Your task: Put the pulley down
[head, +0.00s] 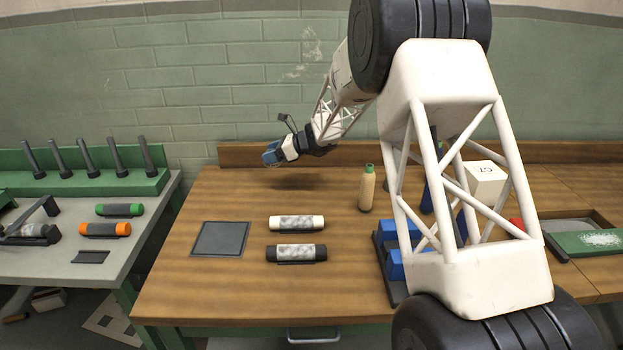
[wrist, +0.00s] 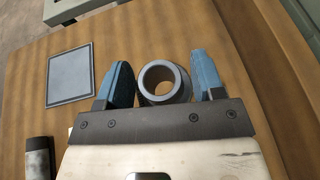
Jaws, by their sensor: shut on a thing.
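My gripper (wrist: 163,78) has two blue fingers, shut on a grey ring-shaped pulley (wrist: 183,93) whose round hole faces the wrist camera. In the head view my gripper (head: 272,153) is above the back left part of the wooden table (head: 190,290), with a shadow on the wood below it. The pulley is too small and too covered by the fingers to make out clearly there. A flat dark grey square pad (head: 220,239) lies at the table's left front, apart from my gripper. The pad also shows at left in the wrist view (wrist: 70,75).
A white roll (head: 297,223) and a black roll (head: 297,253) lie right of the pad. A tan bottle (head: 366,190) stands farther right, near blue blocks (head: 394,264). A left bench (head: 60,268) holds green and orange rolls and a peg rack.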

